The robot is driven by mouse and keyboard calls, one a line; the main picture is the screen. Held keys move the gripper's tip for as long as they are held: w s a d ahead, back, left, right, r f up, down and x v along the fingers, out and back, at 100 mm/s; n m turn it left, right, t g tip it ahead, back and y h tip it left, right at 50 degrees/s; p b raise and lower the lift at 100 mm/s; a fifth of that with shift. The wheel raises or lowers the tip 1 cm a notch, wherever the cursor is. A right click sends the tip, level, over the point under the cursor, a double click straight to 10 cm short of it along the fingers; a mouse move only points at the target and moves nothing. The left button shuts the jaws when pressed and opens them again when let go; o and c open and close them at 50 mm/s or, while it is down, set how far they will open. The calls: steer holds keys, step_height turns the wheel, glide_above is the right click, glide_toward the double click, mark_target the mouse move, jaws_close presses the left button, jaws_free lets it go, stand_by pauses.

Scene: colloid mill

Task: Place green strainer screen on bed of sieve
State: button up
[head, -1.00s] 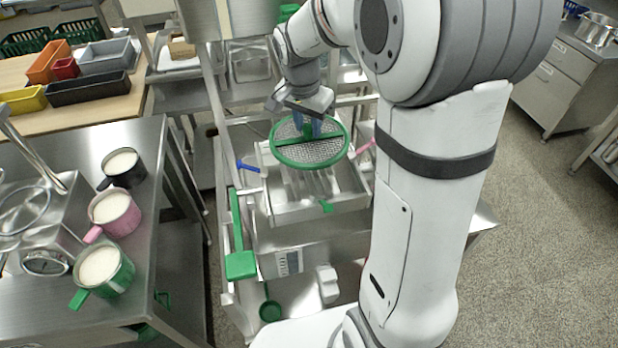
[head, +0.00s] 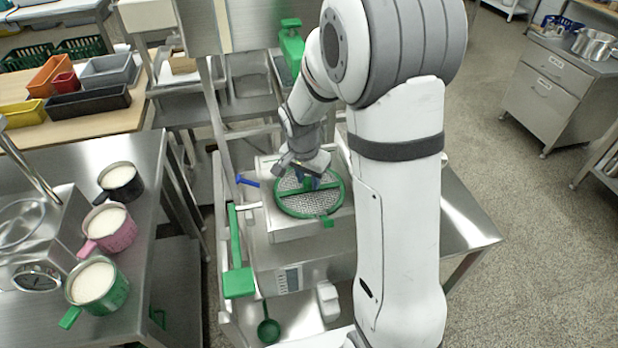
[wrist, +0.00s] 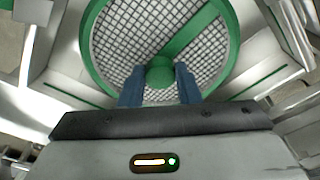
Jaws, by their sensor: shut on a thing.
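The green strainer screen (head: 296,208) is a round metal mesh with a green rim, a green crossbar and a central knob. My gripper (head: 308,183) is above its middle. In the wrist view, the blue fingers of my gripper (wrist: 160,88) are shut on the knob of the green strainer screen (wrist: 120,45). The screen appears level, over the bed of the sieve (head: 300,234), a steel box with a green tab at its front. The screen hides most of the bed, and I cannot tell whether the two touch.
A blue-handled clamp (head: 247,181) is at the sieve's left side. A green lever (head: 238,283) stands at the front left. Black, pink and green mugs with pale contents (head: 108,228) stand on the left steel table. Open floor lies at the right.

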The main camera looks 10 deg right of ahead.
mark_target(304, 195)
steer(key=shift+f, duration=0.1)
steer(key=shift+f, duration=0.15)
steer(key=o, duration=1.1)
step_height(304, 195, up, 12)
steer(key=s+a, duration=0.1)
steer(key=s+r+n, duration=0.1)
steer(key=s+n, duration=0.2)
steer(key=s, duration=0.3)
steer(key=s+d+n, duration=0.1)
steer(key=s+n, duration=0.2)
steer(key=s, duration=0.4)
steer(key=s+d+r+n+t+y, duration=0.1)
steer(key=s+n, duration=0.2)
steer(key=s, duration=0.4)
steer(key=shift+r, duration=0.3)
